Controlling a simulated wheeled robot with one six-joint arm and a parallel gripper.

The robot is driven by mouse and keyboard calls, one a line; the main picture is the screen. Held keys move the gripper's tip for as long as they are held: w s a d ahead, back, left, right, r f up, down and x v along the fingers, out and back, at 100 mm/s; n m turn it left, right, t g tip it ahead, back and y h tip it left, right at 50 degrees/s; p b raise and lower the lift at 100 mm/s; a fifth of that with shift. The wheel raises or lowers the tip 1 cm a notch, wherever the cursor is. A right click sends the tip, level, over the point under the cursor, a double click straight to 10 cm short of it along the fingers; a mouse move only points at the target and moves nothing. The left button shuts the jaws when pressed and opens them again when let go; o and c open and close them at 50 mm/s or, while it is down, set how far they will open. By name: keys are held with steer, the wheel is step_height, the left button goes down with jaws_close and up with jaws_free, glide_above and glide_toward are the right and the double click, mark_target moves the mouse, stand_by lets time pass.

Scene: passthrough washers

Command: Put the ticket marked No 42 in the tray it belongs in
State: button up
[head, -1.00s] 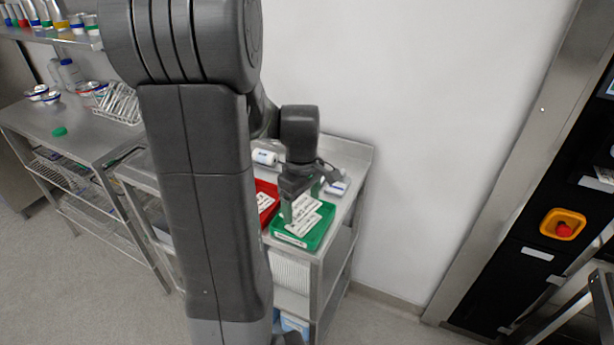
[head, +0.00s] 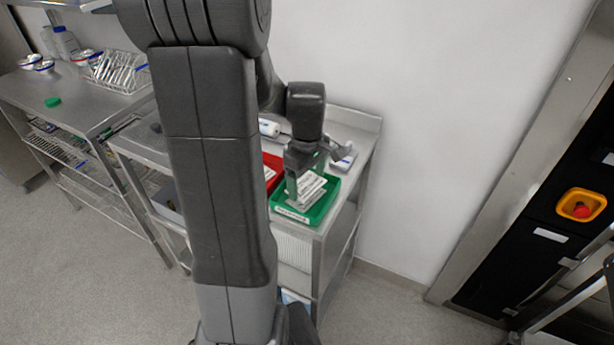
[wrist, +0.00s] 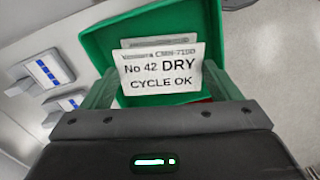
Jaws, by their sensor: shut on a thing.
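The ticket marked No 42 (wrist: 160,72) is a white card reading "No 42 DRY CYCLE OK" in the wrist view. My gripper (wrist: 160,92) is shut on it, with a green finger at each side. The card is over the green tray (wrist: 95,42); I cannot tell whether it touches the tray floor. Another white card (wrist: 160,42) shows partly behind it. In the head view my gripper (head: 306,182) is over the green tray (head: 316,214), whose front label is too small to read. The red tray (head: 272,160) beside it is partly hidden by my arm.
The trays stand on a steel trolley (head: 350,128) against the white wall. A white device (head: 343,158) lies behind the green tray. A steel bench with a wire rack (head: 118,72) is at left. An orange-framed red button (head: 581,206) is at right.

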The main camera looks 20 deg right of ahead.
steer(key=o, duration=0.8)
step_height(320, 180, up, 14)
steer(key=shift+f, duration=0.1)
steer(key=shift+f, duration=0.1)
stand_by(0.3)
step_height(320, 180, down, 13)
steer(key=shift+f, duration=0.15)
steer(key=shift+r+p, duration=1.45)
steer(key=shift+r, duration=0.2)
steer(key=shift+f, duration=0.15)
